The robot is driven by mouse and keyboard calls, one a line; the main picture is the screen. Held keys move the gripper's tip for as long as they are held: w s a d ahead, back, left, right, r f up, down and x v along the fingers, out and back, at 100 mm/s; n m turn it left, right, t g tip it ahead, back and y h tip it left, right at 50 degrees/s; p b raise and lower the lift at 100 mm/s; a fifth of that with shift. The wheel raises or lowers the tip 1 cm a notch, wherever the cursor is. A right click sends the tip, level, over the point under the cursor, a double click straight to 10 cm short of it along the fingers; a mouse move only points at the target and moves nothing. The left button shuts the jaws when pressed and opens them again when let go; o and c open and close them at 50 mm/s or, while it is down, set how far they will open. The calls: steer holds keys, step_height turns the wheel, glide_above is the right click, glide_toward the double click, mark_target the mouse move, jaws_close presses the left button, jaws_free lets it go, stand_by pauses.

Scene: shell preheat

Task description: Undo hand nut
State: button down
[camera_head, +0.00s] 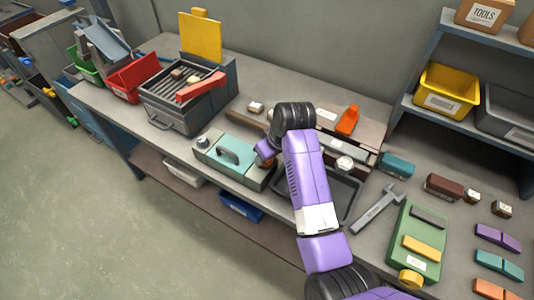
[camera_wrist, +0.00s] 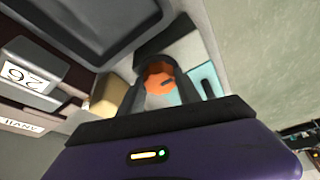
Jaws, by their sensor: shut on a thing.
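The hand nut is an orange, faceted knob (camera_wrist: 160,78) in the wrist view, with a dark slot or mark on its face. My gripper (camera_wrist: 162,70) has its two dark fingers on either side of it and is shut on it. In the head view, my gripper is at the right end of the teal box with a handle (camera_head: 228,154), and my wrist and arm hide most of the nut.
A dark tray (camera_head: 345,193) lies right of my arm, with a wrench (camera_head: 378,208) beside it. A green case (camera_head: 416,240) is farther right. A grill-like heater (camera_head: 188,98) with a raised yellow plate stands behind left. A label block (camera_wrist: 30,75) is near my gripper.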

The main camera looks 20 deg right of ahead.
stand_by(0.3)
steer(key=c, duration=0.8)
jaws_free()
steer(key=shift+c, duration=0.2)
steer(key=v, duration=0.7)
steer(key=shift+s+r+b, duration=0.2)
steer(key=shift+r+b, duration=0.1)
steer(key=shift+r, duration=0.1)
steer(key=shift+w, duration=0.1)
